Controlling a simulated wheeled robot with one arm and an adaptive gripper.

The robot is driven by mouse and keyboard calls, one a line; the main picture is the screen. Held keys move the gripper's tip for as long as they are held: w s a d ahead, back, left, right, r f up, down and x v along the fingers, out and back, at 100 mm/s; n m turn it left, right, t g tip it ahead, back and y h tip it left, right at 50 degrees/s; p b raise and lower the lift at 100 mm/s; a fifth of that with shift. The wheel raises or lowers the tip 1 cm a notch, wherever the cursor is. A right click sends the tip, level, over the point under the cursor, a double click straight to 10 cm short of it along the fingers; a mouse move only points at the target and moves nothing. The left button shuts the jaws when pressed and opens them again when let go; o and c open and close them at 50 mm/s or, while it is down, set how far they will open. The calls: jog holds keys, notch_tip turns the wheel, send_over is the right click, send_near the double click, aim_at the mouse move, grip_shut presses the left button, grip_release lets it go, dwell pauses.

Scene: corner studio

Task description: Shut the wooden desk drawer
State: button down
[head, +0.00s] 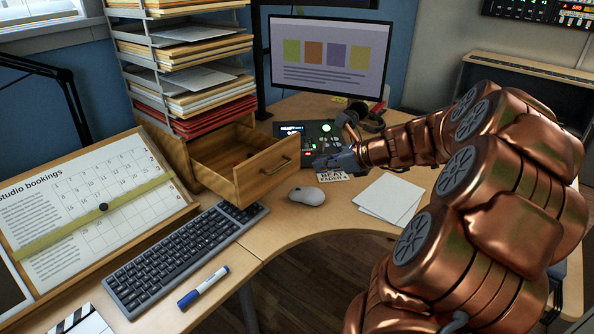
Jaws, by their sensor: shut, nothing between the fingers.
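The wooden desk drawer (268,170) stands open, pulled out of a small wooden unit on the desk, under the paper trays. Its front panel has a metal bar handle and faces right, toward my arm. Part of the drawer's inside shows, with something dark and red in it that is too small to make out. My gripper (318,163) is shut and empty, just to the right of the drawer front near the handle. Whether its tips touch the drawer front I cannot tell.
A white mouse (307,195), a keyboard (183,255) and a blue marker (203,287) lie in front of the drawer. Stacked paper trays (185,60) rise above it. A control box (310,133), headphones (362,117) and a monitor (328,55) stand behind. White papers (390,199) lie at right.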

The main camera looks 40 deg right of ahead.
jog(key=d+m+h, duration=0.1)
jog(key=d+m, duration=0.1)
jog(key=d, duration=0.2)
jog(key=b, duration=0.1)
send_near(289, 165)
jog(key=shift+t, duration=0.3)
jog(key=f, duration=0.1)
jog(key=w+f, duration=0.2)
jog(key=shift+a+f, duration=0.1)
jog(key=shift+f, duration=0.2)
jog(key=shift+w+a+r, duration=0.1)
jog(key=shift+w+a, duration=0.05)
jog(key=shift+w, duration=0.35)
jog(key=shift+w+a+r, duration=0.1)
jog(key=shift+w, duration=0.4)
jog(key=shift+w+a, duration=0.15)
jog(key=shift+w, duration=0.55)
